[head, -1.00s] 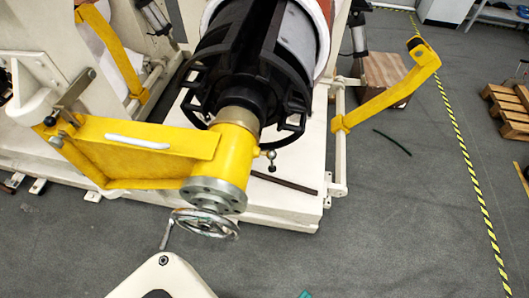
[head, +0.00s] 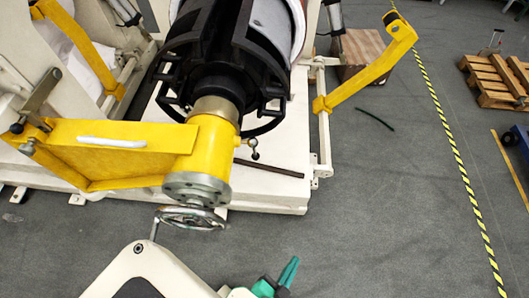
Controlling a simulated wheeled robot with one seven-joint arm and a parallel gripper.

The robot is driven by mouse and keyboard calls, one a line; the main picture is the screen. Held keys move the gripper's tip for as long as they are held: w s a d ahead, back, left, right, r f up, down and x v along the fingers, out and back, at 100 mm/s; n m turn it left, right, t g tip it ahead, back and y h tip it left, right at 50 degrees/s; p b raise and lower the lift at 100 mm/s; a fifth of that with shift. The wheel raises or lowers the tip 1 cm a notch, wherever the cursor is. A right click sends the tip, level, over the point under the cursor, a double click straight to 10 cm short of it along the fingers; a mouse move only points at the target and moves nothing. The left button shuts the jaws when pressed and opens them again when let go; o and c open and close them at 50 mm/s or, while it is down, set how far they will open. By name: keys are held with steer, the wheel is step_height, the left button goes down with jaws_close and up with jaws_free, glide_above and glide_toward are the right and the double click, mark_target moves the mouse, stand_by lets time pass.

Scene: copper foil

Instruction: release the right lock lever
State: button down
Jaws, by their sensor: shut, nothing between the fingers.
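The small lever (head: 254,149) with a dark ball end sticks out from the right side of the yellow tube of the swing arm (head: 120,152); it looks like the right lock lever. A longer grey lever (head: 40,95) stands at the left end of the same arm. My gripper (head: 289,268), with green fingers, shows at the bottom edge. It is shut and empty, below and apart from the small lever. The rest of my gripper is cut off by the picture edge.
A metal handwheel (head: 191,218) with a crank sits below the yellow tube. A black shaft (head: 222,60) holds the roll above. A yellow bracket (head: 365,65) reaches out at the right. Wooden pallets (head: 497,80) stand far right.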

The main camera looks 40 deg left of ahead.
steer(key=w+a+f+m+g+y, duration=0.1)
steer(key=w+a+f+y, duration=0.15)
steer(key=f, duration=0.25)
steer(key=w+a+f+g+y, duration=0.1)
steer(key=w+a+f, duration=0.2)
steer(key=w+f, duration=0.15)
steer(key=w+a+f+g+y, duration=0.3)
steer(key=w+a+y, duration=0.2)
steer(key=w+a, duration=0.4)
steer(key=w+a+r+n+g+y, duration=0.25)
steer(key=w+a+r+y, duration=0.3)
steer(key=w+r, duration=0.3)
steer(key=w+r+n+g+y, duration=0.3)
steer(key=r+g+y, duration=0.1)
steer(key=r, duration=0.8)
steer(key=shift+w+d+r+n+g+y, duration=0.2)
steer(key=shift+w+d+n+g+y, duration=0.15)
steer(key=shift+g, duration=0.4)
